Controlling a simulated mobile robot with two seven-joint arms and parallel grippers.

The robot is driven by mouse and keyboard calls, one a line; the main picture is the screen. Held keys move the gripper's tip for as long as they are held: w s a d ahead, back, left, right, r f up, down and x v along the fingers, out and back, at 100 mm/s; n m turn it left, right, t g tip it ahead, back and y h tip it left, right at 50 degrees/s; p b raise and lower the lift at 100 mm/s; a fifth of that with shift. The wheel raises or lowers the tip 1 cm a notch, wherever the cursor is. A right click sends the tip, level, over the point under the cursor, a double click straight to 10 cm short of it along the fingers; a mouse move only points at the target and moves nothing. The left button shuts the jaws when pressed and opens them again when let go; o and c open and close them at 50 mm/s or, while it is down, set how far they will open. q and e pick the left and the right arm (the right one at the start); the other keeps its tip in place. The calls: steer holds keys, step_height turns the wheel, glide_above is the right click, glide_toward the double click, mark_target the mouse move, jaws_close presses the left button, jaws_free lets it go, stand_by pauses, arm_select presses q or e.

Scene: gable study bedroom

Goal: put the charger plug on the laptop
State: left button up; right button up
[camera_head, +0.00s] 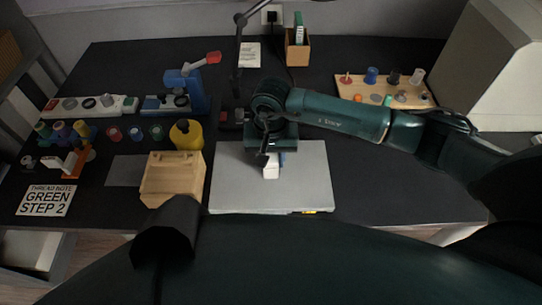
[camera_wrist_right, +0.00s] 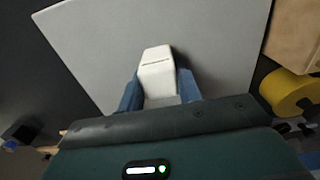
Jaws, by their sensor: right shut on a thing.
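The laptop (camera_head: 310,190) is a closed, flat grey slab on the black desk, near its front edge. It also fills much of the right wrist view (camera_wrist_right: 215,45). The white charger plug (camera_head: 271,171) is between the fingers of my right gripper (camera_head: 269,160), over the laptop's upper middle. In the right wrist view the blue fingers of the gripper (camera_wrist_right: 161,95) are on both sides of the plug (camera_wrist_right: 157,68), with the grey lid behind it. I cannot tell whether the plug touches the lid.
A wooden box (camera_head: 173,180) stands just left of the laptop, with a yellow round container (camera_head: 186,135) behind it. A wooden board with pegs (camera_head: 385,92) lies at the back right. Spools, a sign and a blue device crowd the left. Desk right of the laptop is clear.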

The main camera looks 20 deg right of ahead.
steer(key=shift+f, duration=0.25)
steer(key=o, duration=1.1)
steer(key=shift+r, duration=0.1)
steer(key=shift+c, duration=0.2)
step_height(320, 180, up, 12)
steer(key=b, duration=0.1)
steer(key=shift+r, duration=0.2)
